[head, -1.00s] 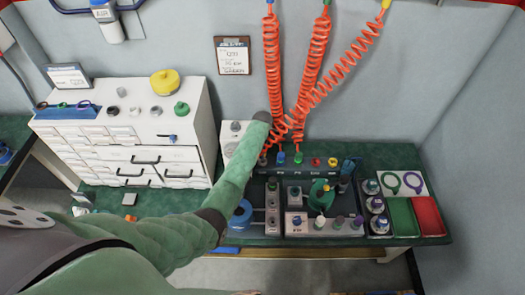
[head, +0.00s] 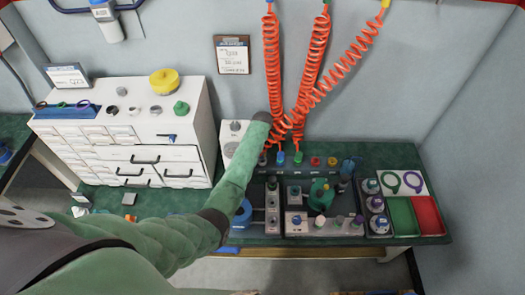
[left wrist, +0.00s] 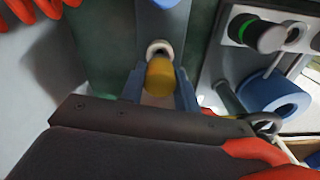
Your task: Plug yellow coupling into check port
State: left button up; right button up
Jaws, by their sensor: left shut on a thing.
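The yellow coupling (left wrist: 160,78) is between the two fingers of my left gripper (left wrist: 160,92) in the left wrist view, and the fingers are shut on it. Just beyond it is a pale ring-shaped port (left wrist: 158,47) on a grey strip. The coupling overlaps the ring's near edge in the picture; I cannot tell whether it is inside the port or only in front of it. In the head view my left arm reaches to the left end of the dark port strip (head: 345,160); its fingers and the coupling are hidden there. My right gripper is not in view.
Coiled orange hoses (head: 318,62) hang close beside my left wrist. Blue (head: 281,158) and green (head: 298,157) couplings stand on the strip. A blue cylinder (left wrist: 272,98) and a knobbed block (left wrist: 250,28) lie to the right in the wrist view. Green (head: 402,217) and red (head: 427,215) trays sit at right.

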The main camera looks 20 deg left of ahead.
pick_arm(q)
jog(key=shift+f+b, duration=0.3)
jog(key=shift+f, duration=0.5)
